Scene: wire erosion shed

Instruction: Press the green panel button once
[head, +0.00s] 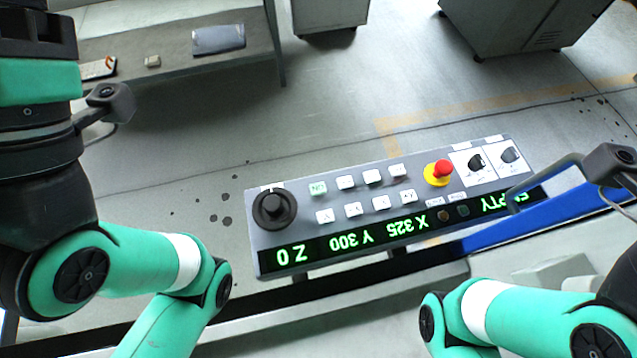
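The grey control panel (290,240) lies across the middle of the head view, its lettering upside down. A pale green-tinted button (318,188) sits in the row of white keys, beside the black knob. A small dark green round button (463,210) sits next to an amber one near the display strip. Neither is touched by my arms, and I cannot tell whether either is lit. My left arm shows at the left and my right arm at the lower right. I see no fingertips of either gripper; both lie outside the picture.
A black knob (272,208) and a red emergency stop on yellow (438,172) stand up from the panel, with two rotary switches (477,162) (510,155) at its right. A grey bench (170,50) and cabinets stand behind. Floor between is clear.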

